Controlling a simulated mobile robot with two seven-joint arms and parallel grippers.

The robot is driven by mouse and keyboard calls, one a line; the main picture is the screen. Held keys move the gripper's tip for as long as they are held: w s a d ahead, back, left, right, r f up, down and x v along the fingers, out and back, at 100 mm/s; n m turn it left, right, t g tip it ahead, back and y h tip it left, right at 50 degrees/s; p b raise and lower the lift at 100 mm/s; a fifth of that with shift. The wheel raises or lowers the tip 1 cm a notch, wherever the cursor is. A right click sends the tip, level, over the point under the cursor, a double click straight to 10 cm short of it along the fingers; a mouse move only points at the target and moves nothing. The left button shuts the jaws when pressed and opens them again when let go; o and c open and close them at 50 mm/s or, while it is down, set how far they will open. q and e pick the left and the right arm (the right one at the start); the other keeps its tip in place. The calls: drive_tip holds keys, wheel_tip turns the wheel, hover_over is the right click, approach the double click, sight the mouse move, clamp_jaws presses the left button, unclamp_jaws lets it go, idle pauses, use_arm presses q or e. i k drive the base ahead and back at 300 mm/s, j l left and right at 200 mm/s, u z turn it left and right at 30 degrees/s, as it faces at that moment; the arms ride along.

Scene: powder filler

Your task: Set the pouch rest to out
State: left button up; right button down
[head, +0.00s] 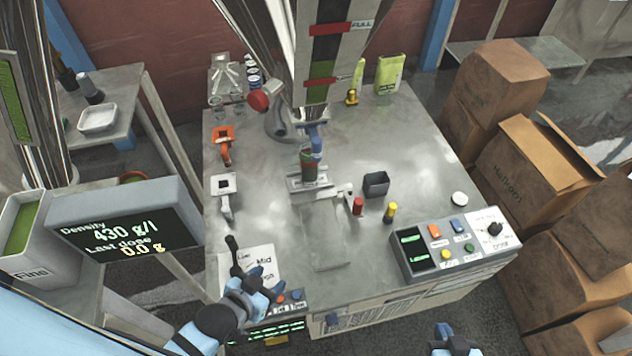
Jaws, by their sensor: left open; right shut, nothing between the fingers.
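Below the filler's spout stands a small grey metal bracket (309,184), with a flat grey plate (325,236) in front of it on the bench. One of these may be the pouch rest; I cannot tell which, nor read its setting. A red-capped knob (357,207) stands just right of them. My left gripper (268,284) is open and empty over the bench's front left edge, beside the card marked Mid (262,261) and a black-knobbed lever (233,246). My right gripper (443,333) is shut and empty, low at the front, apart from the bench.
A control panel (455,247) with coloured buttons and a dial sits at the bench's front right. A yellow-topped piece (390,211) and a dark cup (376,184) stand near the middle. A density display (125,232) is at left. Cardboard boxes (535,160) crowd the right.

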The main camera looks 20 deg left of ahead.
sight(299, 194)
drive_tip(key=i+l, duration=0.15)
drive_tip(key=l, duration=0.2)
drive_tip(key=i+l+u, duration=0.1)
drive_tip(key=l, duration=0.25)
drive_tip(key=i+l, duration=0.15)
drive_tip(key=l, duration=0.2)
drive_tip(key=i+l, duration=0.1)
drive_tip(key=l, duration=0.25)
drive_tip(key=u, duration=0.05)
